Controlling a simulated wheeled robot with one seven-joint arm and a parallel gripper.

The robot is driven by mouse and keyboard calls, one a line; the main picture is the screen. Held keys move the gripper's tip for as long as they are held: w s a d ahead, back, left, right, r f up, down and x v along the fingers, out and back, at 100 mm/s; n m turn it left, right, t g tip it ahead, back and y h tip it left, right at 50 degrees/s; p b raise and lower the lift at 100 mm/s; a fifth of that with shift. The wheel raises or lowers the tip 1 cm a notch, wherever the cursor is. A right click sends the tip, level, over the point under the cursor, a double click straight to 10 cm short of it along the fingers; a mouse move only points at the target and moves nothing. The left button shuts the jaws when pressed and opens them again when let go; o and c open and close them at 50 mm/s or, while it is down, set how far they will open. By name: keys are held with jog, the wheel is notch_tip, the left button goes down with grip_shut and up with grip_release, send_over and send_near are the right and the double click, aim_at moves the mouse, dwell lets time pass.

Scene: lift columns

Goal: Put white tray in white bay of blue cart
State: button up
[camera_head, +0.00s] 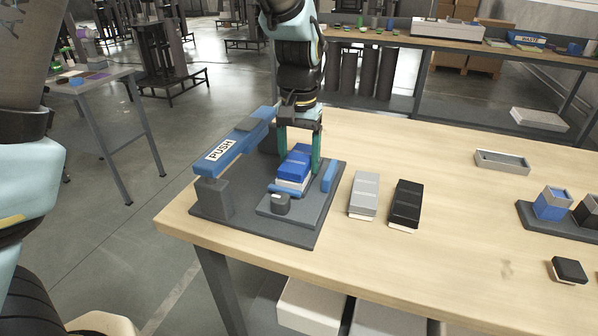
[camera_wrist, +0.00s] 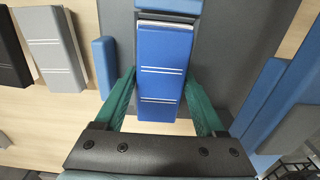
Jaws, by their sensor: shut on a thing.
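My gripper (camera_head: 299,153) has its green fingers on both sides of a blue block (camera_head: 295,163) with a white lower part. The wrist view shows the block (camera_wrist: 164,70) between the fingers of my gripper (camera_wrist: 160,84). The block is at a dark grey fixture (camera_head: 318,226); I cannot tell whether it rests there or is slightly raised. A blue lever marked PUSH (camera_head: 232,145) is on the fixture's left. I cannot make out a blue cart or white bay. A pale shallow tray (camera_head: 503,163) lies apart on the table at right.
A grey block (camera_head: 364,195) and a black block (camera_head: 406,204) lie right of the fixture. A dark holder (camera_head: 540,222) with small cups and a small black block (camera_head: 568,270) are farther right. The wooden table (camera_head: 450,240) is clear between them. White bins (camera_head: 310,306) are below.

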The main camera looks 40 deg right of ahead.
jog(key=shift+r+p, duration=2.7)
jog(key=shift+r, duration=0.35)
